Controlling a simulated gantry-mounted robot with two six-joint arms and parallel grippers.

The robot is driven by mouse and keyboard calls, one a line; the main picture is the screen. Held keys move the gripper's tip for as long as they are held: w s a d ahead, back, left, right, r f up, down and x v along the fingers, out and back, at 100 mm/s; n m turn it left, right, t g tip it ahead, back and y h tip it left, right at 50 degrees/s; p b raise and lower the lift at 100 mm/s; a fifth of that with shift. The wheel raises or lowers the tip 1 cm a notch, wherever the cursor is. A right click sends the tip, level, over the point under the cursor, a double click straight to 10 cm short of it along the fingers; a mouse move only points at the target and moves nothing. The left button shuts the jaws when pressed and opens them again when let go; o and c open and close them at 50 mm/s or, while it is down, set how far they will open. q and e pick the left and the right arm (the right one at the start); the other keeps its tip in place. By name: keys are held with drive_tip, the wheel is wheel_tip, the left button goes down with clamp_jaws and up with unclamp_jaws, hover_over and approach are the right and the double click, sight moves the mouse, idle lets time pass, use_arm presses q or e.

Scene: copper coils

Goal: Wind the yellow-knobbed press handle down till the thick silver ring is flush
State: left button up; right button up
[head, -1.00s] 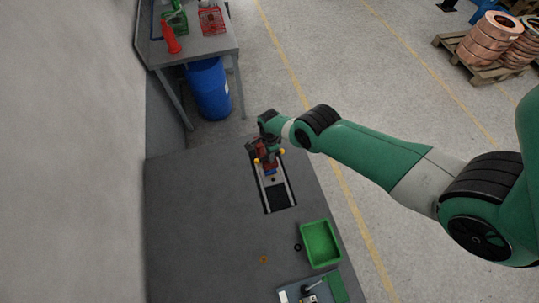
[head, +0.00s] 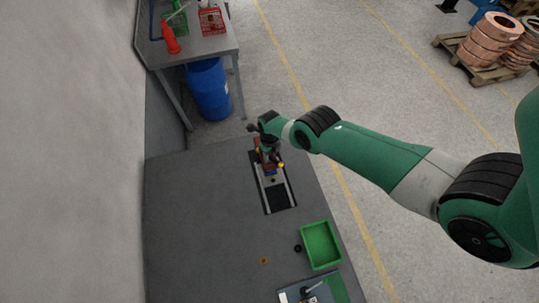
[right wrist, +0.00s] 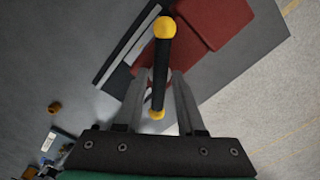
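The red press (head: 269,157) stands at the far end of the grey bench, partly hidden under my right arm. Its handle is a dark bar with yellow knobs; one knob (head: 282,165) shows on the right. In the right wrist view the bar (right wrist: 160,72) runs between a far yellow knob (right wrist: 165,27) and a near one (right wrist: 156,114). My right gripper (right wrist: 160,80) has a finger on each side of the bar, with gaps visible, so it looks open around it. The thick silver ring cannot be made out. My left gripper is not in view.
A dark slotted plate (head: 279,196) lies in front of the press. A green bin (head: 320,245), a black ring (head: 298,248) and a small orange ring (head: 264,261) lie nearer. A blue barrel (head: 208,88) stands beyond the bench. The left bench area is clear.

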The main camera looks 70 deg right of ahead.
drive_tip(key=shift+o, duration=0.6)
wheel_tip(320, 180, up, 7)
drive_tip(key=p, duration=0.7)
drive_tip(key=shift+r, duration=0.1)
